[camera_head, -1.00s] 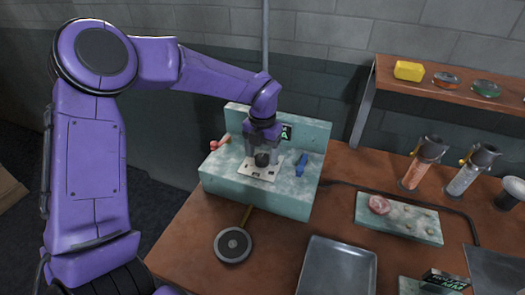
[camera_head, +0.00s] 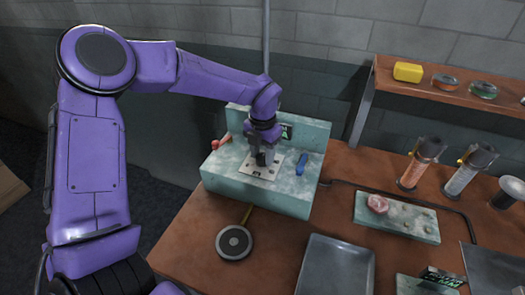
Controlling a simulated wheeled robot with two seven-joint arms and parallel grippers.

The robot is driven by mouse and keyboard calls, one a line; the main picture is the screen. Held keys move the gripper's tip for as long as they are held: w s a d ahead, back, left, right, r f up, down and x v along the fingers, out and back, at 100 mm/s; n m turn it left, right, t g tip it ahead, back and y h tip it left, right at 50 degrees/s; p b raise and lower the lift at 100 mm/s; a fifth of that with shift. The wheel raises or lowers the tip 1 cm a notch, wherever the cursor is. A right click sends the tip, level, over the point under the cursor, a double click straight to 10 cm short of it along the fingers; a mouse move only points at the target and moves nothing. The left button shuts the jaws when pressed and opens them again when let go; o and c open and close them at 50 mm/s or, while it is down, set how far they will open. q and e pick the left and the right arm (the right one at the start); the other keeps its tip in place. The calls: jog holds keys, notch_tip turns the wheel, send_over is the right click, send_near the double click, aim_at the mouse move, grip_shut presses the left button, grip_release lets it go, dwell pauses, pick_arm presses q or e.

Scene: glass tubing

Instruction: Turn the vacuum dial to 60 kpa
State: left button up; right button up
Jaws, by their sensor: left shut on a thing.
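The vacuum dial is a dark knob (camera_head: 262,158) on a pale plate (camera_head: 259,173) on top of a pale green station (camera_head: 262,199). My left gripper (camera_head: 264,157) points down over the plate and is shut on the dial, partly hiding it. A small dark display with green characters (camera_head: 286,132) sits on the station's back panel, partly covered by the gripper. Its reading is too small to make out. My right gripper is not in view.
A red-ended lever (camera_head: 221,142) and a blue handle (camera_head: 301,164) flank the plate closely. A round dark disc (camera_head: 233,242) and a grey tray (camera_head: 337,268) lie in front. Glass cylinders (camera_head: 418,164) and a shelf (camera_head: 450,98) stand right.

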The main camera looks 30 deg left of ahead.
aim_at(263, 156)
pick_arm(q)
jog(key=m+p, duration=0.2)
jog(key=m, duration=0.1)
jog(key=m+p, duration=0.2)
jog(key=shift+r, duration=0.25)
jog(key=m+p, duration=0.2)
jog(key=m, duration=0.1)
jog(key=shift+f, duration=0.1)
jog(key=shift+m+p, duration=0.6)
jog(key=shift+m, duration=0.4)
jog(key=shift+f, duration=0.1)
jog(key=o, duration=1.1)
jog(key=shift+c, duration=0.2)
notch_tip(263, 156, up, 10)
jog(key=b, duration=0.2)
jog(key=shift+r, duration=0.25)
